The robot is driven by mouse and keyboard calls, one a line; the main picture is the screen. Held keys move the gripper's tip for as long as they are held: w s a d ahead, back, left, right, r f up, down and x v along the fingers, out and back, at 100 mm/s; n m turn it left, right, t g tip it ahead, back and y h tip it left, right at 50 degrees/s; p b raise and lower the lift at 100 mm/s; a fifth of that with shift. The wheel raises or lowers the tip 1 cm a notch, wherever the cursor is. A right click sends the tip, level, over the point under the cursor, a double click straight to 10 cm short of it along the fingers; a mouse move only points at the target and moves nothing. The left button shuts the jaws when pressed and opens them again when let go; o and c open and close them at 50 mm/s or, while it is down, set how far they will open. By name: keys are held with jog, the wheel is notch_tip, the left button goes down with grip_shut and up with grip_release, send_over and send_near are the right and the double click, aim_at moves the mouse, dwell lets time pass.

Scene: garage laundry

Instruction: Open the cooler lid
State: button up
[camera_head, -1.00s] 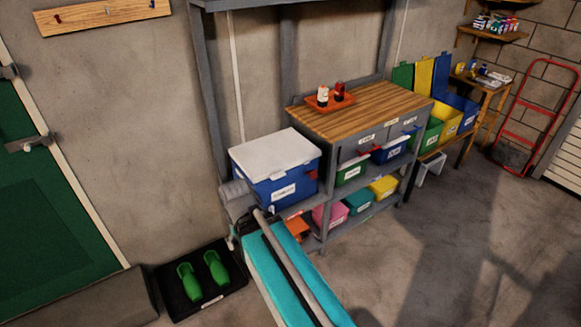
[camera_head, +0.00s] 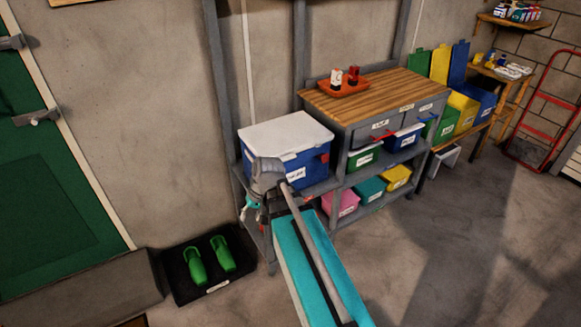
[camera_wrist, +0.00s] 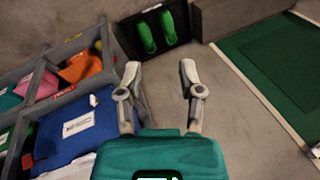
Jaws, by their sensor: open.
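The cooler is a blue box (camera_head: 312,166) with a white lid (camera_head: 285,130), and the lid lies shut on top. It stands on the left end of the grey shelf unit. In the wrist view its blue labelled front (camera_wrist: 85,135) is at lower left, with a strip of the white lid (camera_wrist: 66,168) below. My gripper (camera_head: 250,214) hangs at the cooler's front left corner, and my wrist hides part of that corner. In the wrist view my gripper (camera_wrist: 159,78) is open with nothing between its fingers. The fingers point away from the cooler, towards the floor.
The wooden-topped workbench (camera_head: 385,95) with an orange tray (camera_head: 343,86) stands right of the cooler. Coloured bins fill the shelves below. A black mat (camera_head: 188,288) with green shoes (camera_head: 219,254) lies on the floor at left. Open floor (camera_head: 440,250) is at right.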

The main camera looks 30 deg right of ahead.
jog(key=w+d+f+m+t+y+b, duration=0.3)
jog(key=w+d+f+y+b, duration=0.15)
jog(key=w+d+b, duration=0.2)
jog(key=m+t+b, duration=0.8)
jog(key=t+b, duration=0.4)
jog(key=b, duration=0.4)
send_near(290, 158)
jog(key=d+v, duration=0.1)
jog(key=v, duration=0.3)
jog(key=shift+w+a+f, duration=0.15)
jog(key=shift+w+a, duration=0.05)
jog(key=shift+a, duration=0.15)
jog(key=shift+w, duration=0.1)
jog(key=x, duration=1.3)
jog(key=shift+w+a+f, duration=0.1)
jog(key=shift+w+a, duration=0.15)
jog(key=shift+a, duration=0.05)
grip_shut()
